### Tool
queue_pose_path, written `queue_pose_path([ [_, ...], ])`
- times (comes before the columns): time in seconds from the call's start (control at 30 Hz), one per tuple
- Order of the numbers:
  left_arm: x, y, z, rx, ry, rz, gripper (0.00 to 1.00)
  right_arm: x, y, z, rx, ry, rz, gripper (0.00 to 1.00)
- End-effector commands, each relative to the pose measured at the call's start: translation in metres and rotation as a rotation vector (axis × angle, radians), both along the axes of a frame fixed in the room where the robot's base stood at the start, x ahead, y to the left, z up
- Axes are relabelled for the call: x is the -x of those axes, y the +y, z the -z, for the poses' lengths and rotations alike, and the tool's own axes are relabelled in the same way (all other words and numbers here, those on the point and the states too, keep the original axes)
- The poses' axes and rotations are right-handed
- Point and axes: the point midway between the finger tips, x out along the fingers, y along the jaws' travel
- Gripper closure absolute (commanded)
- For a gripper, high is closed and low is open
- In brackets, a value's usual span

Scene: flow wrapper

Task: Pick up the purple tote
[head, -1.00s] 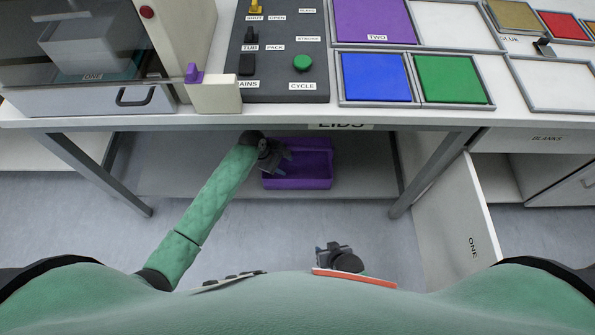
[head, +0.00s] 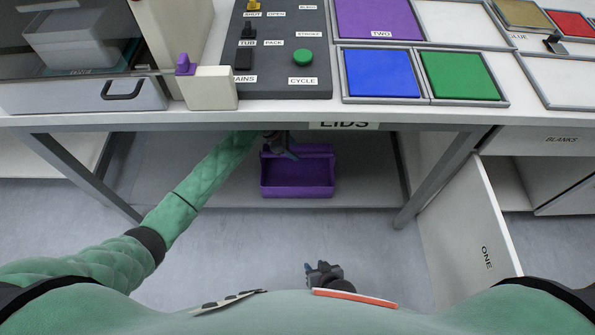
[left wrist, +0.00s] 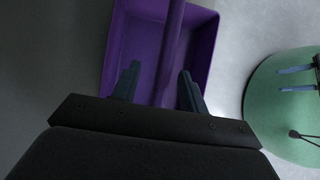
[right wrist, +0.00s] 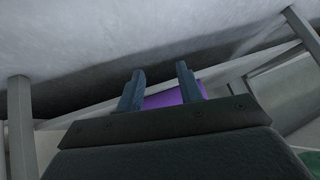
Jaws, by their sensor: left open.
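The purple tote (head: 298,192) sits on the low shelf under the bench in the head view. It is an open tray with a bar or divider across it, seen in the left wrist view (left wrist: 207,52). My left gripper (head: 290,152) is over the tote's far part. In the left wrist view its two fingers (left wrist: 156,88) are spread over the tote, one on each side of the central bar, holding nothing. My right gripper (head: 318,268) is low and near my body. In the right wrist view its fingers (right wrist: 160,80) are apart and empty, with a purple surface (right wrist: 175,96) beyond them.
The bench edge (head: 200,118) hangs above the shelf, and metal legs (head: 435,180) stand on both sides. An open cabinet door marked ONE (head: 468,230) is at the right. The floor (head: 240,245) in front is clear.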

Motion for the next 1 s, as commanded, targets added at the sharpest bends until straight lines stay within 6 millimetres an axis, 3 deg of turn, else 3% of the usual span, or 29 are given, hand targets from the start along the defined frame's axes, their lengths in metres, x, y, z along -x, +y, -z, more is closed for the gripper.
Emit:
queue_pose_path([
  [0.1,0.003,-0.008,0.013,0.0,0.0,0.001,0.56,0.0,0.0,0.005,0.0,-0.001,0.0,0.64],
  [0.5,0.006,-0.025,0.036,0.001,-0.001,0.002,0.56,-0.049,0.007,-0.045,-0.036,-0.196,0.02,0.64],
  [0.93,0.006,-0.027,0.04,0.0,-0.001,0.0,0.56,-0.057,0.008,-0.057,-0.044,-0.235,0.024,0.64],
  [1.0,0.006,-0.027,0.04,0.0,-0.001,0.0,0.7,-0.057,0.008,-0.057,-0.044,-0.235,0.024,0.64],
])
